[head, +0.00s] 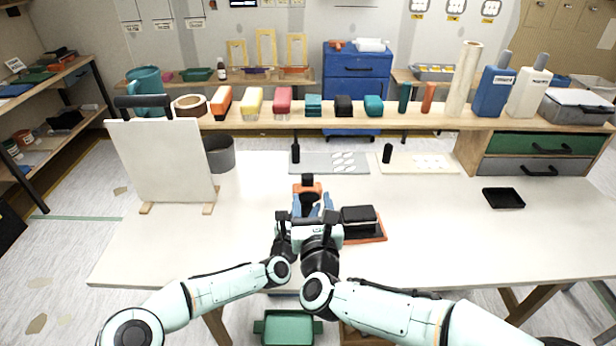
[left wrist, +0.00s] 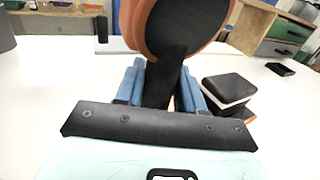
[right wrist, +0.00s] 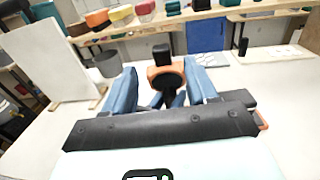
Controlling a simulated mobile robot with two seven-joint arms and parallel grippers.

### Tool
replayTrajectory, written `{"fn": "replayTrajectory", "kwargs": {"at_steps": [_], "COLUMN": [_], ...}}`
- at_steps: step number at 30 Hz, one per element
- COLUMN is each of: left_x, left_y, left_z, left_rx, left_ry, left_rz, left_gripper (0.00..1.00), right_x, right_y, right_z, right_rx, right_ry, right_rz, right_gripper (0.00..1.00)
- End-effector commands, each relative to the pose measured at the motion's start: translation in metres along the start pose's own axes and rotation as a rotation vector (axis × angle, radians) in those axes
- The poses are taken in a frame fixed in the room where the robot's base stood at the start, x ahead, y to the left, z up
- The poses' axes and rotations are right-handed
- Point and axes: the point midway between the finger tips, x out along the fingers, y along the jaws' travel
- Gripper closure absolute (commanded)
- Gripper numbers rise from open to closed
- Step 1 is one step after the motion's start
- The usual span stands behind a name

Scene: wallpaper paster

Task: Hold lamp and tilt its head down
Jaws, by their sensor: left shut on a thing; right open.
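The lamp stands on the white table in the middle of the head view, with an orange head (head: 307,188) and a black knob on top. In the left wrist view its orange-rimmed head with a dark face (left wrist: 180,25) looms above a black stem (left wrist: 165,85). My left gripper (left wrist: 163,82) is shut on that stem, its blue fingers on either side. My right gripper (right wrist: 164,84) is open; the lamp head (right wrist: 166,76) shows between its fingers, beyond their tips. Both grippers overlap in the head view, hiding the lamp's lower part.
A black-and-white block (head: 359,217) on an orange-brown tray sits right of the grippers. A white board (head: 160,165) stands at the left. Flat plates (head: 330,168) lie behind the lamp, and a small black tray (head: 503,198) lies far right. The table's right front is clear.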

Motion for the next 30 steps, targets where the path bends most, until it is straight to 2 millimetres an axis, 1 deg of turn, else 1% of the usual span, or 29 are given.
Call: {"fn": "replayTrajectory", "kwargs": {"at_steps": [1, 9, 15, 21, 30], "left_x": [-0.001, -0.001, -0.001, -0.001, -0.001], "left_y": [0.0, 0.0, 0.0, 0.0, 0.0], "left_z": [-0.007, -0.007, -0.007, -0.007, -0.007], "left_rx": [-0.002, -0.002, -0.002, -0.002, -0.002], "left_ry": [0.014, 0.014, 0.014, 0.014, 0.014], "left_rz": [-0.003, -0.003, -0.003, -0.003, -0.002], "left_gripper": [1.0, 1.0, 1.0, 1.0, 1.0], "right_x": [0.009, 0.062, 0.089, 0.102, 0.103], "right_y": [0.0, 0.0, 0.0, 0.0, 0.0], "right_z": [-0.002, -0.002, -0.001, -0.001, -0.001], "right_rx": [0.001, 0.0, 0.0, -0.002, -0.002], "right_ry": [0.001, 0.0, 0.0, -0.001, -0.001], "right_rz": [-0.001, -0.001, 0.0, 0.0, 0.0], "right_gripper": [0.43, 0.43, 0.43, 0.43, 0.43]}}
